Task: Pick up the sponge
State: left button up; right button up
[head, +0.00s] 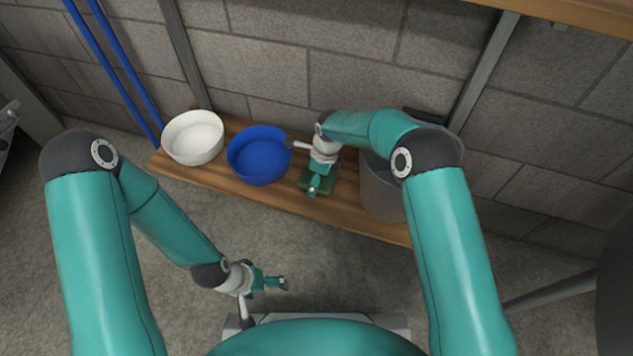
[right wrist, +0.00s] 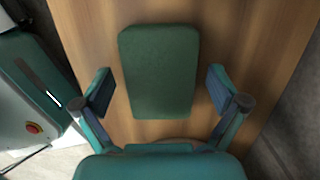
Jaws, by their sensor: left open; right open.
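The green sponge (right wrist: 160,70) lies flat on the wooden shelf in the right wrist view. In the head view the sponge (head: 305,181) is partly hidden under my right gripper (head: 313,190). My right gripper also shows in the right wrist view (right wrist: 158,92), with its fingers apart on either side of the sponge's lower half. Gaps show between both fingers and the sponge, and nothing is held. My left gripper (head: 284,284) is open and empty, in front of the shelf and above the floor.
The wooden shelf (head: 350,213) runs along a grey block wall. A white bowl (head: 193,137) and a blue bowl (head: 260,156) stand left of the sponge. A grey bucket (head: 381,190) stands close on its right, partly hidden by my right arm. Blue poles (head: 115,70) lean at the left.

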jog(key=c, duration=0.8)
jog(key=shift+r, duration=0.1)
notch_tip(320, 180, up, 20)
jog(key=p, duration=0.6)
